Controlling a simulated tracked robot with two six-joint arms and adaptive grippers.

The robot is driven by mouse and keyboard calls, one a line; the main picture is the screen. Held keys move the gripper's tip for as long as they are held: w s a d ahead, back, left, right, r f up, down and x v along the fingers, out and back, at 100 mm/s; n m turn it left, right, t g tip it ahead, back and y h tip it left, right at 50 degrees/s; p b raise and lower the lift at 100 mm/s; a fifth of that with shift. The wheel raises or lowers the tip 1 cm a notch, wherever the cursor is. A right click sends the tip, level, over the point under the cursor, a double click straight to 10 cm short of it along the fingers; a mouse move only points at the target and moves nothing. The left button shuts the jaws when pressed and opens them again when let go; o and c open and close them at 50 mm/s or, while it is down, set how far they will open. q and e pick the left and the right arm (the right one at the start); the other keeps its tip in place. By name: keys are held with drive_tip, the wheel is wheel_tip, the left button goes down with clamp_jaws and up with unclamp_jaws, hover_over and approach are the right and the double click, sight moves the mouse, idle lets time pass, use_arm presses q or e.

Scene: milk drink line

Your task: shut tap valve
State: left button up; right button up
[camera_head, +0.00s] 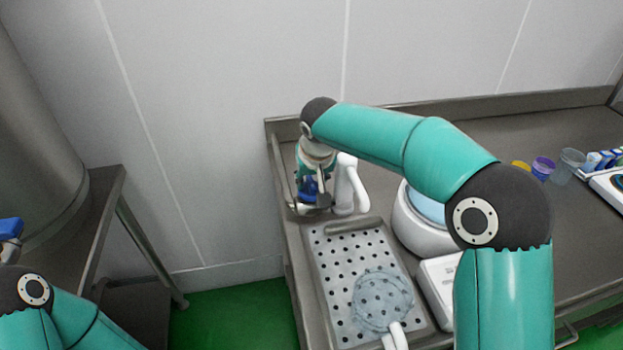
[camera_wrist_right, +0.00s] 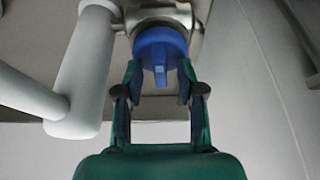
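The tap valve has a round blue handle (camera_wrist_right: 160,48) with a raised grip bar, on a metal body (camera_wrist_right: 150,12). In the head view the blue handle (camera_head: 308,187) shows beside a white pipe (camera_head: 349,185) at the table's left end. My right gripper (camera_wrist_right: 160,78) points at the handle. Its two fingers are apart, one on each side of the grip bar, with a gap visible on both sides. In the head view it is partly hidden by its own wrist.
A perforated drain tray (camera_head: 330,275) with a round strainer (camera_head: 382,298) on it lies in front of the tap. A white round appliance (camera_head: 420,228) stands to the right. Cups (camera_head: 571,165) stand at the far right. A steel tank (camera_head: 35,130) is at the left.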

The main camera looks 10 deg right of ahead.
drive_tip(key=v, duration=1.2)
drive_tip(key=shift+f, duration=0.1)
